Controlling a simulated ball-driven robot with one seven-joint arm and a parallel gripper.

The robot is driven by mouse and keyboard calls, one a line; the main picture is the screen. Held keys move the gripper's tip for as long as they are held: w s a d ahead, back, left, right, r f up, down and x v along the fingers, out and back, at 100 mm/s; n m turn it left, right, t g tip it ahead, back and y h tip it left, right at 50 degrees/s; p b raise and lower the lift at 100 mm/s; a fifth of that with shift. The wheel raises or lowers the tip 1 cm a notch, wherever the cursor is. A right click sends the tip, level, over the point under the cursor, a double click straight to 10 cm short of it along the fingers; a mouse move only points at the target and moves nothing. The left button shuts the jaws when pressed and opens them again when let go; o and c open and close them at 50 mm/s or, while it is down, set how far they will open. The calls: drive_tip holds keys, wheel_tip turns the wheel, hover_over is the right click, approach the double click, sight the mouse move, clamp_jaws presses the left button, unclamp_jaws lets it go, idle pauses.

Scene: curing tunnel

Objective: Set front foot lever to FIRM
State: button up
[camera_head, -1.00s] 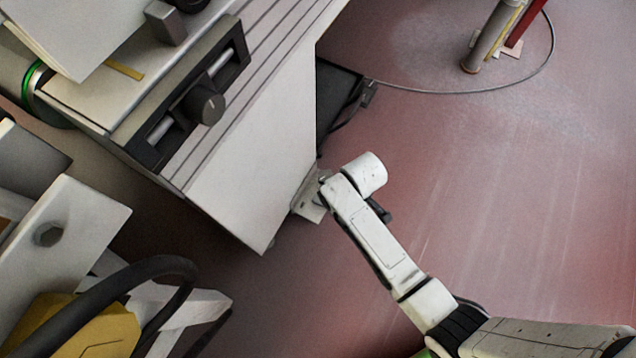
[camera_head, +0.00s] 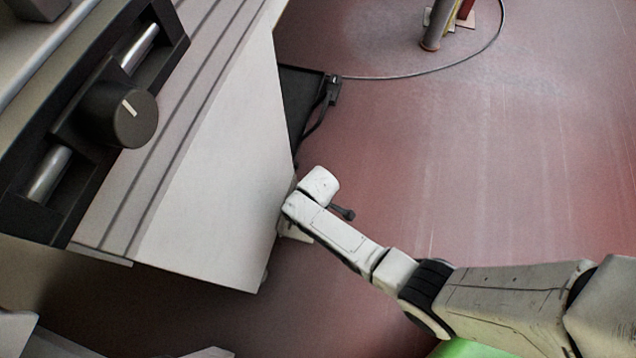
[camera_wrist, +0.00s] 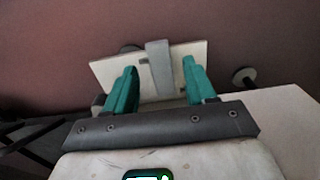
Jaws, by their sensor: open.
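In the wrist view a grey upright lever (camera_wrist: 160,67) stands in front of a pale plate (camera_wrist: 103,73). My gripper (camera_wrist: 161,82) has two teal fingers, open, one on each side of the lever in the picture. I see a gap on both sides and cannot tell how far the fingertips are from the plate. In the head view part of the pale plate (camera_head: 297,234) shows low at the cabinet's corner, mostly behind my arm. The lever and fingers are hidden there. No FIRM marking is readable.
A white cabinet (camera_head: 215,180) fills the left, with a dark knob (camera_head: 118,114) on a sliding rail. A round foot (camera_wrist: 245,77) shows right of the plate. A black box (camera_head: 300,105) trails a cable (camera_head: 420,74) across the floor. Open red floor lies right.

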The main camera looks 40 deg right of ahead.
drive_tip(key=shift+f+b, duration=0.45)
drive_tip(key=shift+f, duration=0.7)
drive_tip(key=shift+c, duration=0.3)
clamp_jaws()
